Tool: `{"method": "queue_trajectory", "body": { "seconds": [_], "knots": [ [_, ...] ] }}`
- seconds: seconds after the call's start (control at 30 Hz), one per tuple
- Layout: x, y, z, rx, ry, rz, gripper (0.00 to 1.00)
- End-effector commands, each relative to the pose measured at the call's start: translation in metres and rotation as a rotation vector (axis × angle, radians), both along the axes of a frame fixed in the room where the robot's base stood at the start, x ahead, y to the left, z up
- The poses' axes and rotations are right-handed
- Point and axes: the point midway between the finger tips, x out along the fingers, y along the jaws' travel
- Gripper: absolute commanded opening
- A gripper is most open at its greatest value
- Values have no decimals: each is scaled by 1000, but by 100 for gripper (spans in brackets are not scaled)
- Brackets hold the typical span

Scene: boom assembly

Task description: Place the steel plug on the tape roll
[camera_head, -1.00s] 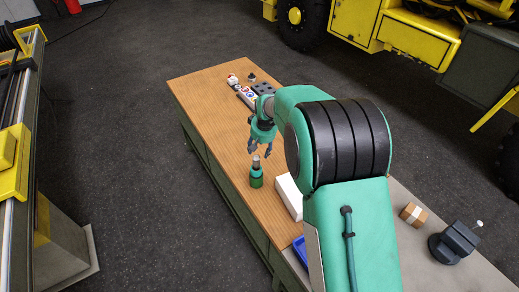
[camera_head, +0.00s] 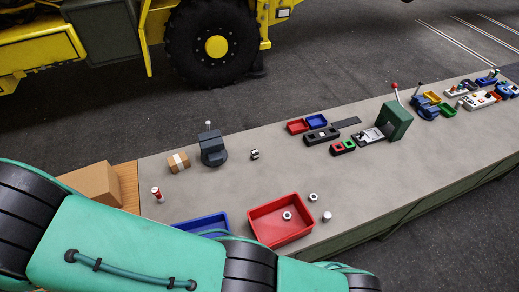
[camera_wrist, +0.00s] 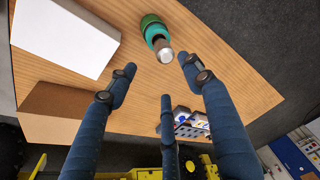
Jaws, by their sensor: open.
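A short silver cylinder, which looks like the steel plug (camera_wrist: 164,52), shows in the wrist view, seemingly atop a stacked dark green and teal round piece (camera_wrist: 151,25). That piece may be the tape roll, but I cannot tell for sure. My gripper (camera_wrist: 160,68) is open, with the plug's end just beyond its fingertips and a gap on both sides. It seems to hold nothing. The head view looks elsewhere now, so it shows neither the gripper nor this stack.
A white box (camera_wrist: 65,35) and a brown carton (camera_wrist: 55,110) stand left of my fingers on the wooden table. The head view shows a grey bench with a red tray (camera_head: 262,222) holding a metal piece, a blue tray (camera_head: 205,224), a vise (camera_head: 212,150) and several fixtures.

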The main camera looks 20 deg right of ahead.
Motion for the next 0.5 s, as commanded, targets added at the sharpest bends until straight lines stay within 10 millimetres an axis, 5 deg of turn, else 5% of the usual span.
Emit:
{"method": "queue_trajectory", "body": {
  "seconds": [0.27,0.5],
  "knots": [
    [50,-45,55,15,-9,-75,51],
    [108,-124,126,30,-20,-185,51]
  ]
}}
